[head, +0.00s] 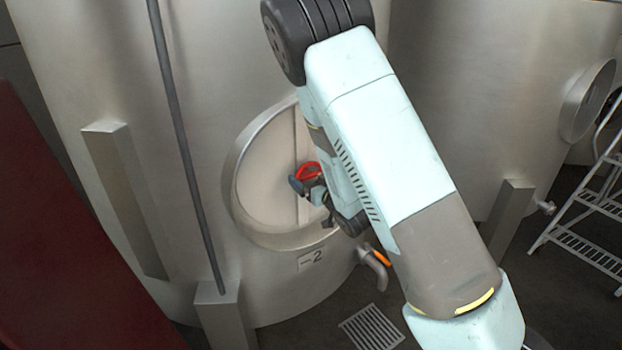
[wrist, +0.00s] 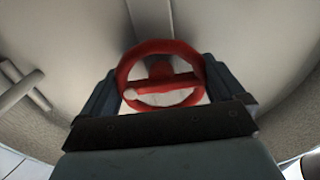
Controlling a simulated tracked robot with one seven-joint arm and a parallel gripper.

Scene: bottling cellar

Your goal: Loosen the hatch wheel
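The red hatch wheel (wrist: 160,80) is a ring with a bar across it, at the middle of the wrist view. In the head view the wheel (head: 307,171) sits in front of the round hatch (head: 265,185) of the steel tank, partly hidden by my gripper and arm. My gripper (head: 308,186) is at the wheel. In the wrist view its two dark fingers (wrist: 162,82) stand wide apart, one at each side of the wheel. I cannot tell whether they touch the rim.
A label with a 2 (head: 312,259) is below the hatch. A bent pipe with an orange handle (head: 380,257) sticks out at lower right of it. A grey pole (head: 180,130) runs down left of the hatch. A white step ladder (head: 590,205) stands at right.

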